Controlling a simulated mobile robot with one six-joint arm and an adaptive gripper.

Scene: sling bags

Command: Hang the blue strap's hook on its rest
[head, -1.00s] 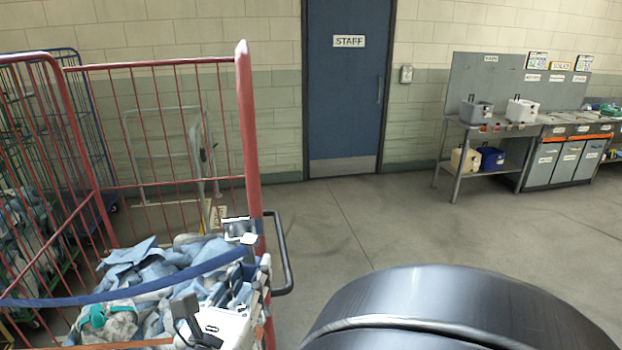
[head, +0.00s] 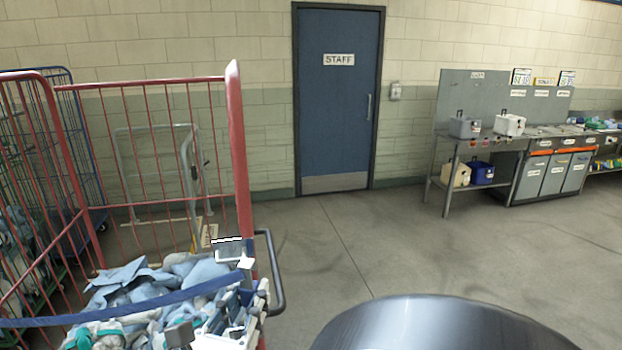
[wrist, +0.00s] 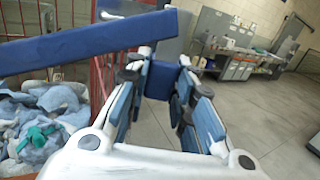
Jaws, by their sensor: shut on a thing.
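The blue strap (head: 120,309) runs across the front of the red cage cart, from the left edge to near its right post. In the head view the white and blue gripper parts show low beside the right post, partly cut off. A grey metal plate (head: 230,251) stands by that post. I cannot tell whether it is the hook or its rest.
The red cart (head: 238,150) holds crumpled light-blue cloths (head: 150,280). A black handle (head: 276,275) sticks out at its right. A blue staff door (head: 338,100) and a workbench (head: 480,142) stand at the back. The floor between is clear.

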